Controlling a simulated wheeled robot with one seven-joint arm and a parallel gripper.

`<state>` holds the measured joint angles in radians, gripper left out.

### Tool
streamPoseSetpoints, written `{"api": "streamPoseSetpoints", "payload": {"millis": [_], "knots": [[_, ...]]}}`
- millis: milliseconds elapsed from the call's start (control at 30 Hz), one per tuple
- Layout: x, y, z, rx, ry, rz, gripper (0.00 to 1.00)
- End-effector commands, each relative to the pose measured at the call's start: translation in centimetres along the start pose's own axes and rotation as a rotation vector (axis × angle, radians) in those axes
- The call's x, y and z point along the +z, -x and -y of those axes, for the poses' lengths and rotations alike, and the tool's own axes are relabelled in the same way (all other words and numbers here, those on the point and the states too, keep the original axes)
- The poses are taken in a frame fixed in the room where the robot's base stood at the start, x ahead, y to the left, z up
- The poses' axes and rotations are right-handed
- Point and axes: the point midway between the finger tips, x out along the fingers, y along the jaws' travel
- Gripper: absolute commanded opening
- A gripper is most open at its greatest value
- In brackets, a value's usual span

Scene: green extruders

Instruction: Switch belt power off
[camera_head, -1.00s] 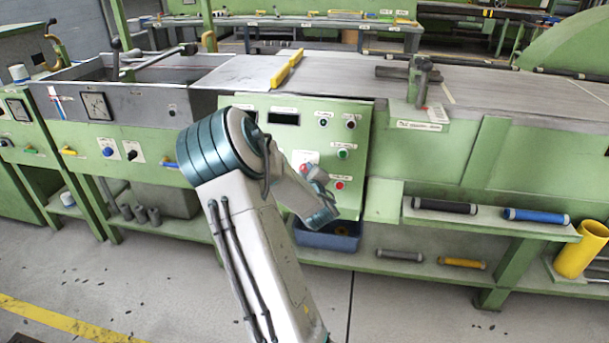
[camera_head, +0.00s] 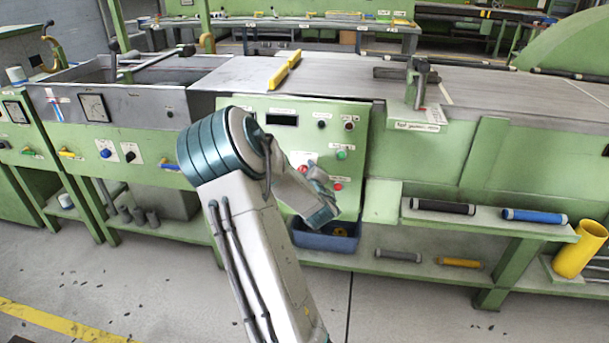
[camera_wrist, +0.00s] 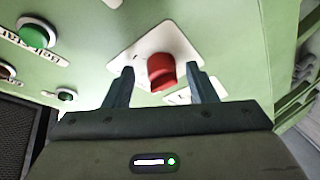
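A red rotary knob (camera_wrist: 161,72) sits on a white plate on the green control panel. It also shows in the head view (camera_head: 303,169), beside my wrist. In the wrist view my gripper (camera_wrist: 160,70) is open, with one finger on each side of the knob. A gap shows between the knob and each finger. I cannot tell how deep the fingers reach around it. The plate's label is too small to read, so I cannot confirm that this is the belt power switch. In the head view my wrist hides part of the panel (camera_head: 355,120), and the fingertips are hard to make out.
A green button (camera_wrist: 37,35) labelled "Belt start" is at the wrist view's upper left, with smaller buttons below it. In the head view a red button (camera_head: 338,186) is close to my wrist. A blue bin (camera_head: 330,240) stands below the panel.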

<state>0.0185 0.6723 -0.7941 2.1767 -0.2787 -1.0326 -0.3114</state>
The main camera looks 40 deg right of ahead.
Motion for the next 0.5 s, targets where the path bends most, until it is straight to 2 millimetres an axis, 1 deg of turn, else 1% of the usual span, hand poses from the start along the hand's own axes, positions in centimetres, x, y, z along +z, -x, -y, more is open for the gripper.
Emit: {"api": "streamPoseSetpoints", "payload": {"millis": [167, 267, 367, 500], "knots": [[0.0, 0.4, 0.1, -0.002, 0.000, 0.000, 0.51], [-0.1, 1.4, 0.0, -0.002, -0.001, 0.001, 0.51], [-0.1, 3.1, 0.0, -0.001, -0.003, 0.001, 0.51], [-0.1, 6.2, -0.1, 0.000, -0.004, 0.001, 0.51]]}}
